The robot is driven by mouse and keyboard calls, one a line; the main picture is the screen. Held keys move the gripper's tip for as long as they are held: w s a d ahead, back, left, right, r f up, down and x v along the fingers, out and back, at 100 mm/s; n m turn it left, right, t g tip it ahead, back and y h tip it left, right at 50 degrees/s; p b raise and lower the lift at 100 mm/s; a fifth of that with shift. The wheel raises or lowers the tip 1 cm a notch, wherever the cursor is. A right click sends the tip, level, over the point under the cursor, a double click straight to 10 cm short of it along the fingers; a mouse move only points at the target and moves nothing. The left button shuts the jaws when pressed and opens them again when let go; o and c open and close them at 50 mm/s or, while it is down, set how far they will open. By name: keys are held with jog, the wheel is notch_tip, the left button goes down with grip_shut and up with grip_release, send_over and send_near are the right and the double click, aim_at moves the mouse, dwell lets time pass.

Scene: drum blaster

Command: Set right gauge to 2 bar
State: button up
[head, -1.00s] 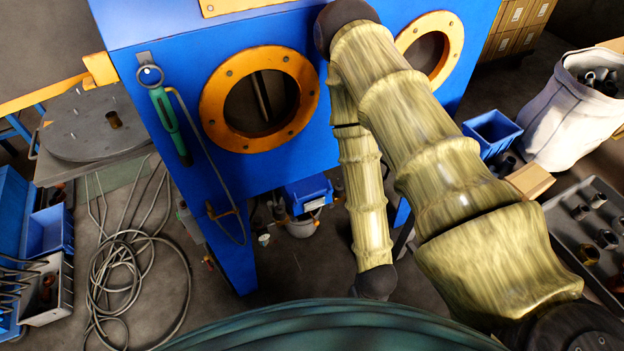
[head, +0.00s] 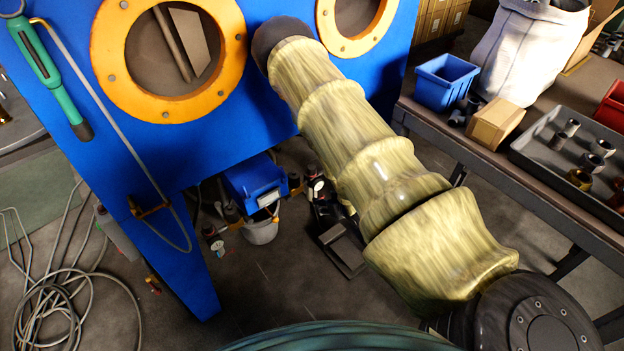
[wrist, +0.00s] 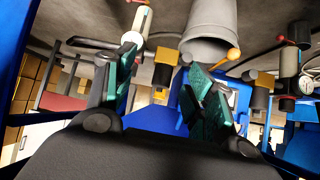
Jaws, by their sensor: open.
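My gripper (wrist: 163,80) is open and empty in the wrist view, its green-padded fingers apart. A small round white gauge (wrist: 306,84) shows at the right edge of the wrist view, apart from the fingers. In the head view, a small gauge (head: 318,186) sits right of the blue bin under the blue cabinet, close beside my arm. Another small gauge (head: 217,245) sits left of the bucket. The dials are too small to read. I cannot tell which of these gauges the wrist view shows. My arm partly covers the area around the right one.
A blue bin (head: 252,184) and a grey bucket (head: 261,231) are under the cabinet (head: 205,268). The bucket also shows in the wrist view (wrist: 210,30). A workbench (head: 484,165) with a tray (head: 557,165) stands right. A hose (head: 45,300) lies on the floor at left.

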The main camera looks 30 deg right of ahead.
aim_at(313, 168)
jog(key=w+d+n+t+y+b, duration=0.2)
jog(key=w+d+t+b, duration=0.1)
jog(key=w+d+b, duration=0.6)
jog(key=x, duration=0.8)
jog(key=a+b+x, duration=0.1)
jog(key=x, duration=0.3)
jog(key=shift+w+r, duration=0.1)
jog(key=shift+r, duration=0.25)
jog(key=shift+c, duration=0.2)
jog(key=c, duration=1)
